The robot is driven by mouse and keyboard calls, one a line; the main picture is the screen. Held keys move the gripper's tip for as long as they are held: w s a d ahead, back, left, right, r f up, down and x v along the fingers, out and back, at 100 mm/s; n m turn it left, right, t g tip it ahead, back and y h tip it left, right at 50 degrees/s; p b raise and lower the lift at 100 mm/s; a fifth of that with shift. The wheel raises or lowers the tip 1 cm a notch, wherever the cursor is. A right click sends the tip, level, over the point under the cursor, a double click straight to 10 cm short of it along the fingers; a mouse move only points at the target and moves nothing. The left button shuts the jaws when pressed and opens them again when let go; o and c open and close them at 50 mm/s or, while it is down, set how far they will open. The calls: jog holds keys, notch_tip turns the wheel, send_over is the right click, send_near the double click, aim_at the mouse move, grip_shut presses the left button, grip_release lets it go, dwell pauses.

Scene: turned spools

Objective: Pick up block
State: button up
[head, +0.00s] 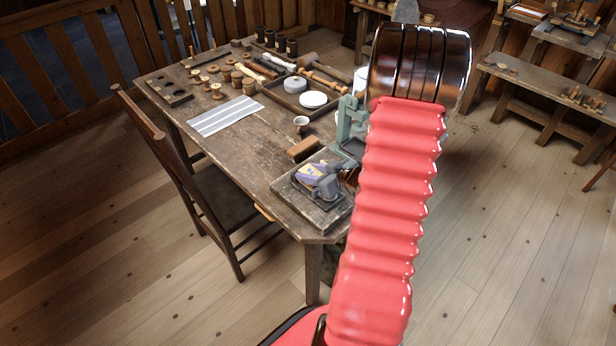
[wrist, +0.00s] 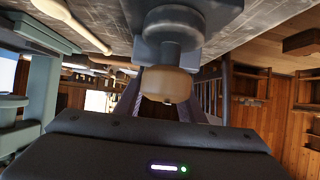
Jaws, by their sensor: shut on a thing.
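A brown block (head: 303,148) lies near the right end of the worktable in the head view, just behind a dark board. In the head view my red arm and its chrome joint cover the right of the table, and I cannot make out my gripper there. In the wrist view my gripper (wrist: 165,108) is shut with a grey piece with a rounded tan end (wrist: 170,85) at its fingers. The tan end hides much of the fingers, so the exact contact is not clear. I cannot tell whether this piece is the block.
The worktable (head: 215,150) holds spools, a striped cloth (head: 225,116), a small cup (head: 301,121) and tools. A grey, purple and yellow thing (head: 318,174) sits on the dark board (head: 300,204). A teal machine (head: 347,122) stands beside my arm. A chair (head: 190,180) is at the front.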

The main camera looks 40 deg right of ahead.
aim_at(310, 172)
jog(key=shift+r, duration=4.9)
